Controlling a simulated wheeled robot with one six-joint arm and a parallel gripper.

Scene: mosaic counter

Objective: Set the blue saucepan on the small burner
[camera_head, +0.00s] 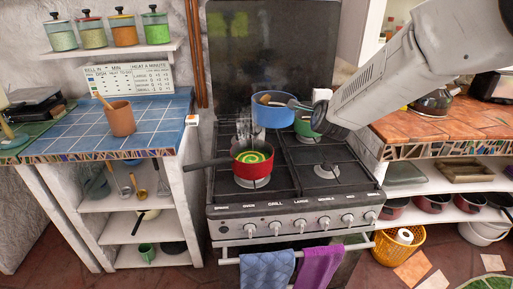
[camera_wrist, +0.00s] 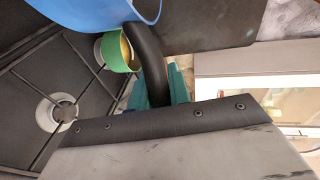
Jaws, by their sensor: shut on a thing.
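The blue saucepan (camera_head: 272,117) hangs in the air above the back of the stove, with a brown item showing at its rim. Its side also shows at the top of the wrist view (camera_wrist: 95,8). My gripper (camera_wrist: 163,85) is shut on the saucepan's black handle (camera_wrist: 148,55), its teal fingers partly hidden behind the handle. In the head view, my arm comes in from the right and ends beside the pan. The front-right burner (camera_head: 326,171) is bare, and it also shows in the wrist view (camera_wrist: 57,113). The back-left burner area is largely hidden; I cannot tell which burner is small.
A red pan (camera_head: 252,165) with green-yellow contents sits on the front-left burner, its handle pointing left. A green pot (camera_head: 305,127) stands at the back right, partly behind the blue saucepan. A blue-tiled counter (camera_head: 70,137) lies left and an orange-tiled counter (camera_head: 440,128) right.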

